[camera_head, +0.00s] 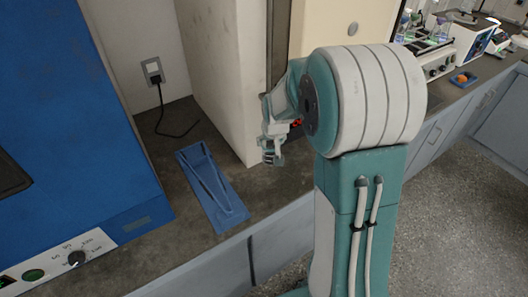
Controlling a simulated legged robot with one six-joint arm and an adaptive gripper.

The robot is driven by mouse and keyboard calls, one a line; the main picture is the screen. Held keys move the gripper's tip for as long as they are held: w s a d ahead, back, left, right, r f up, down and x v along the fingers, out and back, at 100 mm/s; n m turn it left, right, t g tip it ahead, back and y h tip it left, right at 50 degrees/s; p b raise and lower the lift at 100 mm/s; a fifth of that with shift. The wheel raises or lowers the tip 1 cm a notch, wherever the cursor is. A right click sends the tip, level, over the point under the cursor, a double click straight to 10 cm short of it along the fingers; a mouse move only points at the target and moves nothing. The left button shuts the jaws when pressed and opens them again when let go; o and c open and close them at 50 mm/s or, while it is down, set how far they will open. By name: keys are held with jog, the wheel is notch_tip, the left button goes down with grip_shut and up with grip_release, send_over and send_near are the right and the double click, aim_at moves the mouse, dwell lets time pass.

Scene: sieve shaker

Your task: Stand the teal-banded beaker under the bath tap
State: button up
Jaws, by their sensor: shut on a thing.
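My gripper (271,149) hangs in front of the white wall column, at the left of my teal and white arm, above the dark worktop. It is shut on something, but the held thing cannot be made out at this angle. I cannot pick out a teal band or a beaker at the jaws. Glass vessels (439,30) stand on a bench-top unit at the top right; they are too small to tell whether one has a teal band. I cannot make out the bath tap.
A blue cabinet machine (70,110) with a dial panel fills the left. A wall socket (153,70) has a black cord. A blue tray (463,81) holds an orange thing. Open floor lies right.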

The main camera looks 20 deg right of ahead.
aim_at(264, 152)
jog(key=shift+w+a+f, duration=0.3)
jog(key=shift+a+f, duration=0.05)
jog(key=shift+f, duration=0.15)
jog(key=shift+w+a+f, duration=0.3)
jog(key=shift+a+f, duration=0.05)
jog(key=shift+f, duration=0.15)
jog(key=shift+w+a+f, duration=0.15)
jog(key=shift+f, duration=1.65)
jog(key=shift+f, duration=0.1)
jog(key=o, duration=1)
